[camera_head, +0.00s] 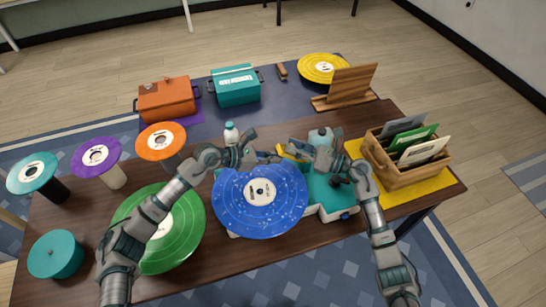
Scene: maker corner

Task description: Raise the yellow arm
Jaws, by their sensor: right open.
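A teal turntable (325,193) stands at the middle of the dark wooden table, with a blue speckled record (258,212) on its left part. The yellow arm (294,152) shows as a small yellow piece behind the record, mostly hidden by my grippers. My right gripper (297,148) is open beside the yellow piece; I cannot tell whether it touches it. My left gripper (268,156) is just left of it, above the record's far edge. Its fingers are too small to tell open from shut.
A wooden crate with sleeves (408,170) stands right on a yellow mat (431,187). A green record (180,228) lies left, near a teal round box (55,255). A white bottle (231,134) stands behind my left gripper. Orange (163,91) and teal boxes (236,88) stand farther back.

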